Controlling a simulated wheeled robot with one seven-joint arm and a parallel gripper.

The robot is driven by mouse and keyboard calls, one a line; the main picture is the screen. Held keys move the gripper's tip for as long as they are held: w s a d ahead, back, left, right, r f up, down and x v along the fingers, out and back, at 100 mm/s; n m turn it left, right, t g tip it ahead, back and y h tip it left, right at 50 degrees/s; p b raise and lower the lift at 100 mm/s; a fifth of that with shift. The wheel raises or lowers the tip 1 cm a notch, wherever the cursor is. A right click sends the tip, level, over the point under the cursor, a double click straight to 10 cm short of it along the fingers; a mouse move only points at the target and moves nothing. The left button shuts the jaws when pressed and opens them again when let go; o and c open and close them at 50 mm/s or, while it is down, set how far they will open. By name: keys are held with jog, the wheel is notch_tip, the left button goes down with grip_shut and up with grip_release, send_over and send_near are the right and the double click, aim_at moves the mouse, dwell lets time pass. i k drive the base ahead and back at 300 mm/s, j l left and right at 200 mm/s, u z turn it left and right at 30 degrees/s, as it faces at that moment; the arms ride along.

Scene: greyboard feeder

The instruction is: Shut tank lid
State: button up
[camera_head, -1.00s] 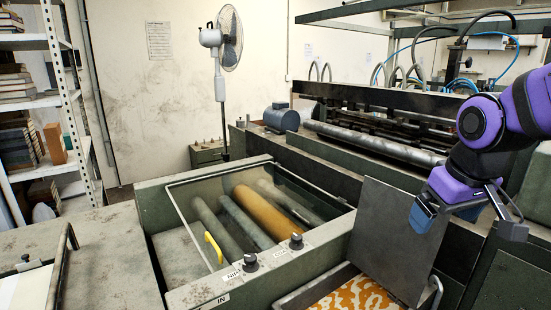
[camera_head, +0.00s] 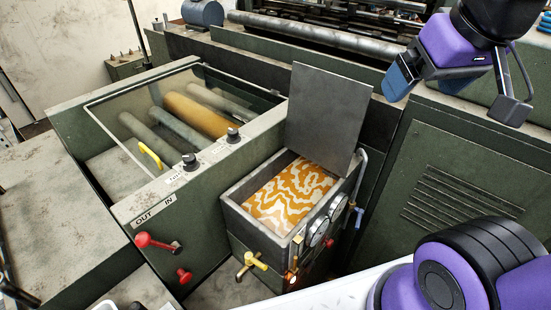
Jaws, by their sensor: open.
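The tank lid (camera_head: 327,112) is a flat dark grey plate. It stands raised at the back edge of the tank (camera_head: 237,192), leaning back slightly. The tank is open, and orange and white marbled liquid (camera_head: 291,194) shows inside. My gripper (camera_head: 455,103) is at the upper right, beyond the lid's right edge in the picture. Its two fingers are spread wide with nothing between them. It appears apart from the lid.
Gauges (camera_head: 319,231) and a yellow valve handle (camera_head: 255,261) sit on the tank's front. A glass-covered roller box (camera_head: 176,118) with two knobs and a red lever (camera_head: 156,242) stands to the left. A louvred green panel (camera_head: 453,187) lies right of the tank.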

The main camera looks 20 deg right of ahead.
aim_at(326, 110)
jog(key=k+l+u, duration=0.3)
jog(key=k+l, duration=0.15)
jog(key=l, duration=0.15)
jog(key=k+l+u, duration=0.3)
jog(key=k+l, duration=0.15)
jog(key=k, duration=0.05)
